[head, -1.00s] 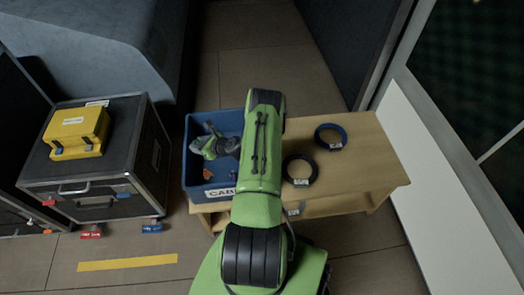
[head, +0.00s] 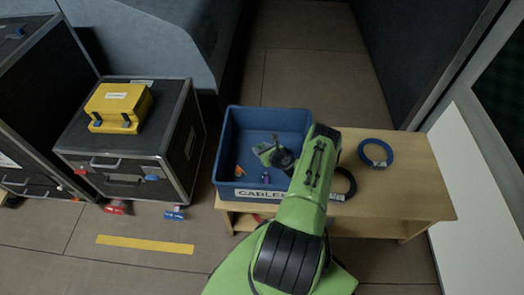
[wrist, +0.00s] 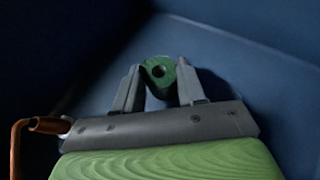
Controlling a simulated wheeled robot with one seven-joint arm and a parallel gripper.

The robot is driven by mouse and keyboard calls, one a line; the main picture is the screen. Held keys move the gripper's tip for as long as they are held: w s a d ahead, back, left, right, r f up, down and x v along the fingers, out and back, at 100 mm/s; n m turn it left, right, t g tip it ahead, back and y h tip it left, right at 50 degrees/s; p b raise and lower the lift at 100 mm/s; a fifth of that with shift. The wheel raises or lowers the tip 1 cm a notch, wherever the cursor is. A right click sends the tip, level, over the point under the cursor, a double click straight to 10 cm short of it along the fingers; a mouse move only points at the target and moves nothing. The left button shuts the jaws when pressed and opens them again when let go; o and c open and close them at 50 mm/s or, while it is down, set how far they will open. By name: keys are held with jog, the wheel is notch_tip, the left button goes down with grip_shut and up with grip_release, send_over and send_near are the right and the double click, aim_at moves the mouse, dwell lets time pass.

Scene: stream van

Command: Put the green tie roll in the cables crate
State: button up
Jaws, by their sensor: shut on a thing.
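The green tie roll (wrist: 160,74) is a small green cylinder with a dark hole in its end. It sits between the two fingers of my gripper (wrist: 158,71) in the wrist view, and the gripper is shut on it. In the head view my gripper (head: 268,152) is inside the outline of the blue cables crate (head: 226,150), which has a white label on its front. The crate's blue walls (wrist: 235,45) fill the wrist view. I cannot tell whether the roll touches the crate floor.
The crate stands at the left end of a wooden bench (head: 410,195), with small coloured things inside. A blue ring (head: 364,147) and a black ring (head: 350,181), partly behind my arm, lie on the bench. A yellow case (head: 118,106) rests on a black case (head: 72,150).

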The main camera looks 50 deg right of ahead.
jog(key=o, duration=0.6)
jog(key=shift+f, duration=0.1)
jog(key=o, duration=0.4)
jog(key=shift+o, duration=0.2)
